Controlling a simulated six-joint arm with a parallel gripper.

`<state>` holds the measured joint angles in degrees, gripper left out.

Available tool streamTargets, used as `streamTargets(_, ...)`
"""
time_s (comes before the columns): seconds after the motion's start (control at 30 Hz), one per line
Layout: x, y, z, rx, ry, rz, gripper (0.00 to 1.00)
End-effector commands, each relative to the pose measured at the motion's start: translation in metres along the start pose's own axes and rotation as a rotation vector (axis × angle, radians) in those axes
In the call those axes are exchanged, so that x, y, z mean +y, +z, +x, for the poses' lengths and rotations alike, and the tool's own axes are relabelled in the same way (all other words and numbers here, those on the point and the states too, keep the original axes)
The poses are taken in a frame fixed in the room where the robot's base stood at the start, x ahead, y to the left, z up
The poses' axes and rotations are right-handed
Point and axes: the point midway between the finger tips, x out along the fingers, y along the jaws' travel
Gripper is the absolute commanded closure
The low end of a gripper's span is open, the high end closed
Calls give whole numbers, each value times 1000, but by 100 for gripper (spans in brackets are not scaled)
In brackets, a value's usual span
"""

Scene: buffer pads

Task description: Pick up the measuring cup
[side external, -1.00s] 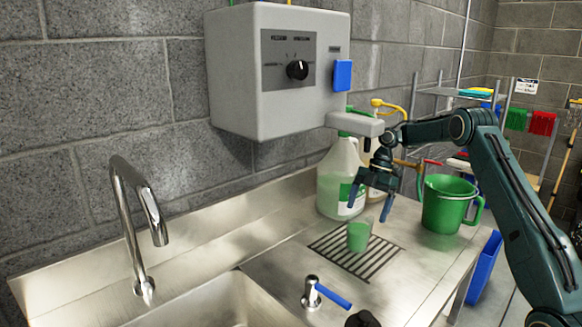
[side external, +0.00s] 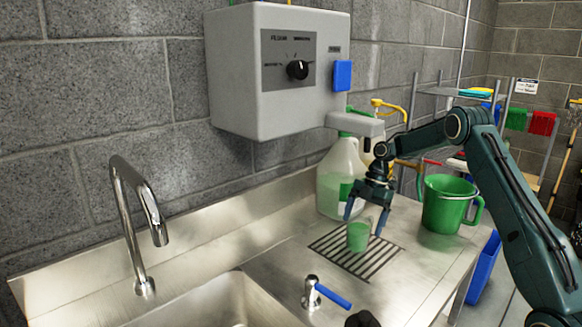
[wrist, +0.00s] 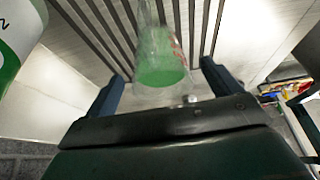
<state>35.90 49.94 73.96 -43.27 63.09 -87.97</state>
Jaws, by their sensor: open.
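The measuring cup (side external: 358,236) is a small clear cup with green liquid, standing upright on the dark slotted drain grate (side external: 336,254). My gripper (side external: 363,227) is open, and its two blue-tipped fingers point down on either side of the cup's upper part in the side view. In the wrist view, the cup (wrist: 161,62) shows between the two spread fingers (wrist: 164,92). A gap shows between each finger and the cup there. I cannot tell how far down the fingers reach along the cup.
A green bucket (side external: 447,203) is to the right. The wall dispenser (side external: 235,75) hangs above. The sink and faucet (side external: 150,215) lie to the left, and a blue-handled valve (side external: 330,296) is in front.

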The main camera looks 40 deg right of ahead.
Motion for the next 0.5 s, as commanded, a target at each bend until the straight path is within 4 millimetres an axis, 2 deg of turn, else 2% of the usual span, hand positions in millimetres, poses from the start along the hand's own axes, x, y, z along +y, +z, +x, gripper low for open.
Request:
streamTargets(0.2, 0, -1, 26, 1, -3, 0, 10)
streamTargets(0.5, 0, -1, 34, -2, -1, -1, 10)
